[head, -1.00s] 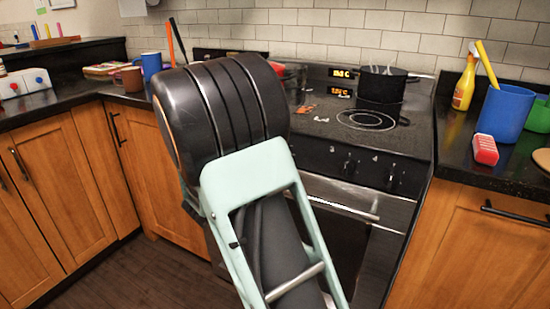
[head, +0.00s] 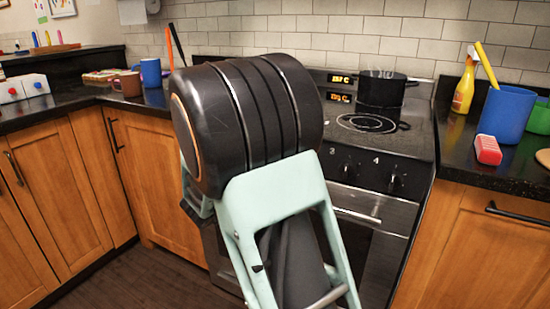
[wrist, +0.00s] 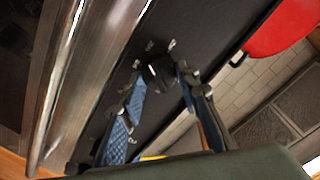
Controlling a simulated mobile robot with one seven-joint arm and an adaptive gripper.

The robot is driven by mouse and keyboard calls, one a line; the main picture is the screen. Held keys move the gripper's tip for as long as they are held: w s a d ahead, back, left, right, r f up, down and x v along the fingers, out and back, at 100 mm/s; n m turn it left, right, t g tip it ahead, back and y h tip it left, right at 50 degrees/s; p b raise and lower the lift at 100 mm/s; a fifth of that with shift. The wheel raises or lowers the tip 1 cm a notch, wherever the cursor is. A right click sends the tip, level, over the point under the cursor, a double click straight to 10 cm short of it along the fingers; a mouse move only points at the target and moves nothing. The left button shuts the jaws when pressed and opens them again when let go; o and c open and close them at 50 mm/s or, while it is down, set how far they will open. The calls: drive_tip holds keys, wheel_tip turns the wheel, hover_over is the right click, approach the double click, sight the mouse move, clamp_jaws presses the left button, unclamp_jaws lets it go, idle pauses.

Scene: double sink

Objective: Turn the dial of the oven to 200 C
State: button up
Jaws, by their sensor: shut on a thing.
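The oven (head: 362,215) is black and steel, with a black control panel below the cooktop. Dials marked 3 (head: 347,171) and 4 (head: 396,181) show on the panel, both untouched. My arm hides the panel's left part and my gripper in the head view. In the wrist view, my gripper (wrist: 160,70) has its two blue-padded fingers on either side of a small dark dial (wrist: 164,76) and is shut on it. The dial's markings cannot be seen. Two orange displays (head: 340,88) at the back of the oven show temperatures in C, too blurred to read surely.
A black pot (head: 384,89) stands on the cooktop's back right. A blue container (head: 505,112), a yellow spray bottle (head: 463,88) and a red-and-white sponge (head: 488,150) are on the right counter. Mugs stand on the left counter. A steel handle (head: 357,216) crosses the oven front.

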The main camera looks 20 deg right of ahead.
drive_tip(key=o, duration=1.2)
drive_tip(key=shift+c, duration=0.2)
drive_tip(key=shift+a, duration=0.15)
drive_tip(key=v, duration=1.2)
